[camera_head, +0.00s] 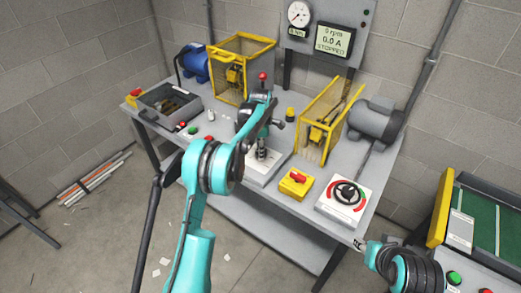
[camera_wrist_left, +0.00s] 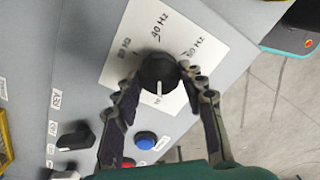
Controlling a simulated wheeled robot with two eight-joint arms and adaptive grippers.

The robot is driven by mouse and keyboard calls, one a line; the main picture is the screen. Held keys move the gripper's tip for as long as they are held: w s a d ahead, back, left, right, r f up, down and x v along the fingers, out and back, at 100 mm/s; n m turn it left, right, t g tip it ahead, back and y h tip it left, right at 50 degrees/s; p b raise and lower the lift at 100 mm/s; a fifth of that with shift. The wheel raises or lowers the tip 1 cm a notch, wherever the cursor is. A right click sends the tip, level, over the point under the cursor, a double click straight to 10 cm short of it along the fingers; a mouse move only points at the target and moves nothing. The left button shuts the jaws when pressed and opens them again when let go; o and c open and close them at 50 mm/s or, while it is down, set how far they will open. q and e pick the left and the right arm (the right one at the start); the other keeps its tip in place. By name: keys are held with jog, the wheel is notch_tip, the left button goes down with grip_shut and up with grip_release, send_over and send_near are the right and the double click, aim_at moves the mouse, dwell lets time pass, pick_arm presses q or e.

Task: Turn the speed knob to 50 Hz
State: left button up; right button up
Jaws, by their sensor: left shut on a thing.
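The speed knob (camera_wrist_left: 158,70) is round and black on a white scale plate (camera_wrist_left: 125,72) in the left wrist view. Its white pointer line points toward the bottom of that picture. Small Hz labels surround it; the right one seems to read 50 Hz, though the print is blurred. My left gripper (camera_wrist_left: 161,88) is shut on the knob, one finger on each side. In the head view my left gripper (camera_head: 262,150) is over a light control panel (camera_head: 262,175), and the knob is hidden there. My right gripper (camera_head: 361,244) is partly visible at lower right, its fingers too small to judge.
The display (camera_head: 333,40) reads 0 rpm, 0.0 A, STOPPED. A black selector (camera_wrist_left: 75,137) and blue button (camera_wrist_left: 145,140) sit near the knob. A yellow box with a red switch (camera_head: 296,184) and a dial box (camera_head: 344,195) stand to the right. Yellow guards (camera_head: 322,118) stand behind.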

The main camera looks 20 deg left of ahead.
pick_arm(q)
jog(key=m+p, duration=0.1)
jog(key=m, duration=0.4)
jog(key=shift+m+p, duration=0.3)
jog(key=shift+p, duration=0.05)
jog(key=m+p, duration=0.1)
jog(key=m, duration=1)
jog(key=shift+w+m+p, duration=0.1)
jog(key=shift+m+p, duration=0.25)
jog(key=shift+m, duration=0.05)
jog(key=m, duration=0.6)
jog(key=shift+d, duration=0.1)
jog(key=m, duration=0.5)
jog(key=shift+m+p, duration=0.3)
jog(key=shift+m, duration=0.1)
jog(key=m, duration=1.2)
jog(key=shift+m, duration=0.3)
jog(key=m, duration=0.5)
jog(key=shift+m, duration=0.4)
